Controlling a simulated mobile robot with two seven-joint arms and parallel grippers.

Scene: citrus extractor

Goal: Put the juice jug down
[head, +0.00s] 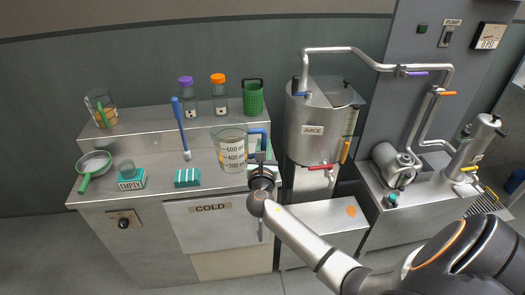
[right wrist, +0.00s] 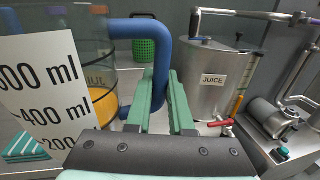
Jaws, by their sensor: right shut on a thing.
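The clear juice jug (head: 232,162) has a white scale label and a blue handle; it is upright at the right end of the steel counter. Something orange-yellow shows low in it. I cannot tell whether its base touches the counter. My right gripper (head: 262,158) is shut on the blue handle. In the right wrist view, the green fingers (right wrist: 160,103) close around the handle (right wrist: 152,28), and the jug's label (right wrist: 40,90) fills the left side. My left gripper is not in view.
On the counter (head: 150,168) are a strainer (head: 94,164), a teal EMPTY block (head: 131,183) with a small glass, a striped teal cloth (head: 187,178) and a blue brush (head: 180,125). Jars and a green basket (head: 253,98) stand on the shelf behind. The JUICE tank (head: 318,120) is to the right.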

